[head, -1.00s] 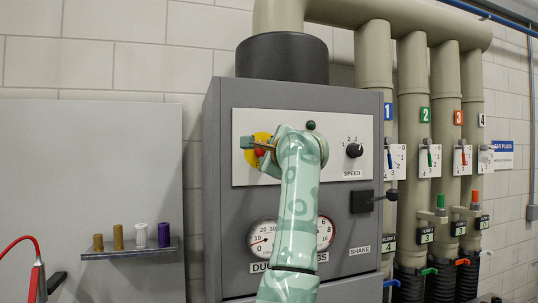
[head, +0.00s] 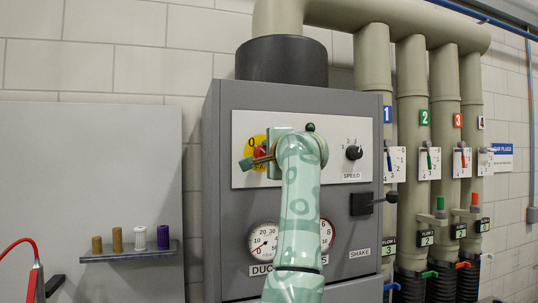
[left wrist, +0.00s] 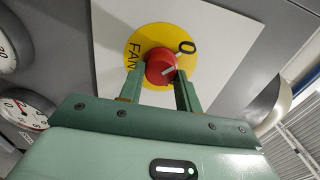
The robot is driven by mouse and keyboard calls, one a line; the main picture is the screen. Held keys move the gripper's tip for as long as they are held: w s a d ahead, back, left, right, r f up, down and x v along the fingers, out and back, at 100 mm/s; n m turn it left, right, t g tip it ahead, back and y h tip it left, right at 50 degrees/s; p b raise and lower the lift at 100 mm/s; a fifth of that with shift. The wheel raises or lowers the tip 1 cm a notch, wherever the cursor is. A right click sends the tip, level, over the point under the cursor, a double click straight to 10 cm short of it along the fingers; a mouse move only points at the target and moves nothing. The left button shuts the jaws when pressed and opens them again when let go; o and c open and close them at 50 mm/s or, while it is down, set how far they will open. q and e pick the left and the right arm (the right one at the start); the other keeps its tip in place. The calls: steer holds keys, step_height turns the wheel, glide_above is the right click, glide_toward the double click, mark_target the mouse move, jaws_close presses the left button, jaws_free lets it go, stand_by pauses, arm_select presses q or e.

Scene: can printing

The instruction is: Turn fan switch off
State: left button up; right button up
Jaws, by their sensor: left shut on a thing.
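The fan switch is a red round knob (left wrist: 160,68) with a white pointer line. It sits on a yellow disc (left wrist: 143,50) marked "FAN" and "0". The pointer line slants up toward the "0" side, but does not clearly meet the "0". My left gripper (left wrist: 158,84) is shut on the knob, with one finger on each side in the left wrist view. My right gripper is not in view.
A speed dial (head: 354,152) sits right of the switch on the white panel (head: 335,172). A black shake handle (head: 372,202) sticks out below it. Gauges (head: 263,240) are lower on the grey cabinet. Pipes with valves stand at right; a small shelf (head: 130,251) is at left.

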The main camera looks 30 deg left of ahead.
arm_select(q)
steer(key=shift+f, duration=0.1)
steer(key=o, duration=1)
steer(key=b+v, duration=0.6)
steer(key=v, duration=1)
steer(key=shift+s, duration=0.2)
